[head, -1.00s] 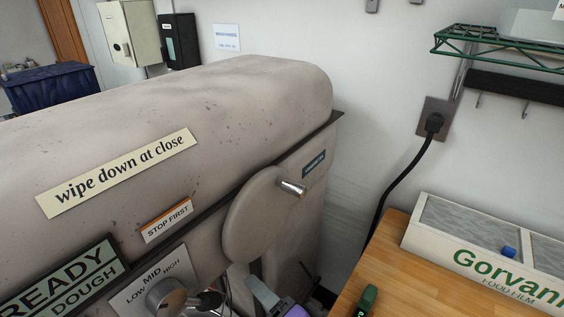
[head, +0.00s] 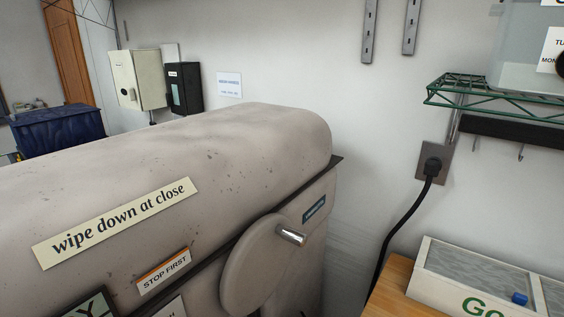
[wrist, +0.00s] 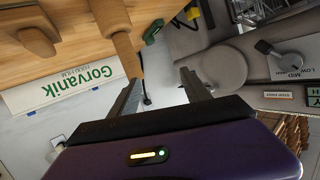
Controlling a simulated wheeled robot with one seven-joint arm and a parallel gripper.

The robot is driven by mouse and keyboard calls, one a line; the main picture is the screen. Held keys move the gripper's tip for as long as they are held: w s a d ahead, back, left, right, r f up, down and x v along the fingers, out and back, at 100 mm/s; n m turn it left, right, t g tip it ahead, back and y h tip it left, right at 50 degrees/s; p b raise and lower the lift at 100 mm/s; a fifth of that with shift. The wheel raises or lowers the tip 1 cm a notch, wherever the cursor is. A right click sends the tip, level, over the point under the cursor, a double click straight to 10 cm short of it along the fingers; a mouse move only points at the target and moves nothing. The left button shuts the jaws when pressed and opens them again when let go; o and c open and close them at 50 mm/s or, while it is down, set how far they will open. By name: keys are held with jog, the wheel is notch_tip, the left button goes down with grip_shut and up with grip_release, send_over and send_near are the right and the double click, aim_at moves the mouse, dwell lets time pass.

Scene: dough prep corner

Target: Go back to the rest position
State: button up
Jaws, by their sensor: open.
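My gripper (wrist: 160,88) shows in the wrist view with its two fingers spread apart and nothing between them. It is not in the head view now. Beyond the fingers in the wrist view are the mixer's round disc (wrist: 222,68) on the right and the wooden table (wrist: 165,55). The large beige dough mixer (head: 240,150) fills the left and middle of the head view, with a "wipe down at close" label on it. No contact between my fingers and anything is visible.
A Gorvanik film box (head: 460,275) lies on the wooden table (head: 390,285) at lower right; it also shows in the wrist view (wrist: 65,80). A green wire shelf (head: 490,95) juts from the wall above a plugged-in black cable (head: 405,210). A control dial (wrist: 265,48) is on the mixer.

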notch_tip(320, 180, down, 6)
jog(key=s+d+n+b, duration=0.1)
jog(key=s+b, duration=0.1)
jog(key=b, duration=0.5)
jog(key=shift+d+n, duration=0.25)
jog(key=shift+n, duration=0.15)
dwell(1.8)
